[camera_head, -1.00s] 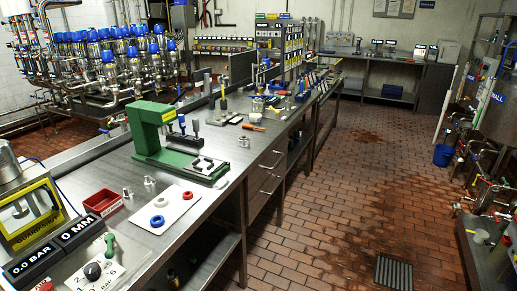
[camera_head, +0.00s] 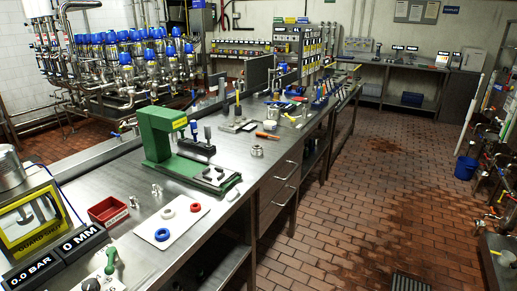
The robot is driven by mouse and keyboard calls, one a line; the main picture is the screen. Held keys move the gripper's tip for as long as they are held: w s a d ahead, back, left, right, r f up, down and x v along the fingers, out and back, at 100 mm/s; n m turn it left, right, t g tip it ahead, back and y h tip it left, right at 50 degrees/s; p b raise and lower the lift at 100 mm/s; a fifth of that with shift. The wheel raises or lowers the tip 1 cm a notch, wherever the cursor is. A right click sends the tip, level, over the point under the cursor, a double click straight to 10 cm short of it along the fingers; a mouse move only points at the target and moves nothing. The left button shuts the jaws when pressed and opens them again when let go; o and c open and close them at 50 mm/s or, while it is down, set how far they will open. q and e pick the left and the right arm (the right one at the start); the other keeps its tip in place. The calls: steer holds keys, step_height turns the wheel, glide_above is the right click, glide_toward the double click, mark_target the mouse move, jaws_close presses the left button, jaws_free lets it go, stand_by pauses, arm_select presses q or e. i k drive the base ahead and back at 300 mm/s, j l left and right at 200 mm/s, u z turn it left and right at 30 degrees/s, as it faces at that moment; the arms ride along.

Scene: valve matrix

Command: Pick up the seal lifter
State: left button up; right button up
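Neither of my grippers is in view. I cannot tell for sure which item is the seal lifter. Small hand tools lie on the long steel bench (camera_head: 130,185) that runs from the lower left into the distance. An orange-handled tool (camera_head: 267,135) lies near the bench's middle. Further back, blue and other small tools are too small to make out.
A white board with red, white and blue rings (camera_head: 178,222) and a red tray (camera_head: 108,210) lie on the near bench. A guarded test rig (camera_head: 35,220) stands at the left. The tiled floor (camera_head: 325,215) right of the bench is largely open. A blue bucket (camera_head: 465,167) stands at the right.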

mark_target(257, 134)
steer(key=i+l+u, duration=0.1)
steer(key=i+l, duration=0.3)
steer(key=i+l+u, duration=0.15)
steer(key=i+l, duration=0.25)
steer(key=i+l+u, duration=0.1)
steer(key=i+l, duration=0.3)
steer(key=l, duration=0.2)
steer(key=i+l+u, duration=0.15)
steer(key=i+l, duration=0.2)
steer(key=l, duration=0.15)
